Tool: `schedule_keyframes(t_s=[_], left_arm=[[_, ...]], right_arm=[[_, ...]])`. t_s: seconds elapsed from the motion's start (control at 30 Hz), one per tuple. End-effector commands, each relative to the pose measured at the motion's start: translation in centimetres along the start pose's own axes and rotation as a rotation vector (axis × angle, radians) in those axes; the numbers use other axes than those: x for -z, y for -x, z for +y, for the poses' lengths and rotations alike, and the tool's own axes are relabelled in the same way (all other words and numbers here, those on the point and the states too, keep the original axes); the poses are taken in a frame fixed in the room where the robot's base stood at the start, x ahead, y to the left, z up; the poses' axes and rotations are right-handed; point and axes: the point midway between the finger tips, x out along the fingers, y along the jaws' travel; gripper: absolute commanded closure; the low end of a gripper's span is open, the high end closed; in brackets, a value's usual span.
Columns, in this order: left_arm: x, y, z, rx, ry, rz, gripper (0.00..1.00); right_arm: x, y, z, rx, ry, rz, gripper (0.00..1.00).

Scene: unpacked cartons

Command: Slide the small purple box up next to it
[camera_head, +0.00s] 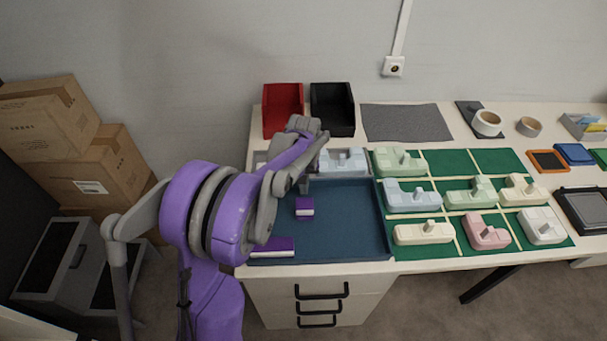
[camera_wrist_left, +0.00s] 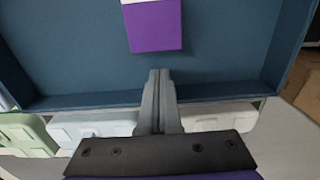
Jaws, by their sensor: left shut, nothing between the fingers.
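The small purple box (camera_head: 304,207) with a white face lies in the blue tray (camera_head: 350,220). It also shows in the left wrist view (camera_wrist_left: 155,28). A longer purple box (camera_head: 272,246) with a white side lies at the tray's front left corner, partly hidden by my arm. My left gripper (camera_head: 304,188) is shut and empty at the back side of the small box. In the left wrist view its fingertips (camera_wrist_left: 160,73) are just short of the box's purple face, with a small gap. My right gripper is not in view.
Pale moulded pieces (camera_head: 408,201) stand on green mats right of the tray. A pale piece (camera_head: 342,161) stands behind the tray's back wall. Red (camera_head: 282,108) and black (camera_head: 332,108) bins stand farther back. The tray's middle and right are bare.

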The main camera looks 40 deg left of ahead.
Motion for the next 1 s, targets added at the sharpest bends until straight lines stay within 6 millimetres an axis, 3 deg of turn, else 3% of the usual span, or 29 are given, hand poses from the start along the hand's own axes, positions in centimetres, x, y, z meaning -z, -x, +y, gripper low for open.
schedule_keyframes(t_s=[0.2,0.67,0.77,1.0], left_arm=[[-1.9,0.1,0.0,0.0,-0.001,0.0,1.0],[-2.6,0.1,0.0,0.0,-0.001,0.0,1.0],[-4.3,0.0,0.0,0.0,-0.002,0.0,1.0],[-10.8,0.0,0.0,0.0,-0.004,-0.001,1.0]], right_arm=[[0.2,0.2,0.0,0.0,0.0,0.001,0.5],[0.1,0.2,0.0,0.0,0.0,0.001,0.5],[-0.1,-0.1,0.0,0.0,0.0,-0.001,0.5],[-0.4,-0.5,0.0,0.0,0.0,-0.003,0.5]])
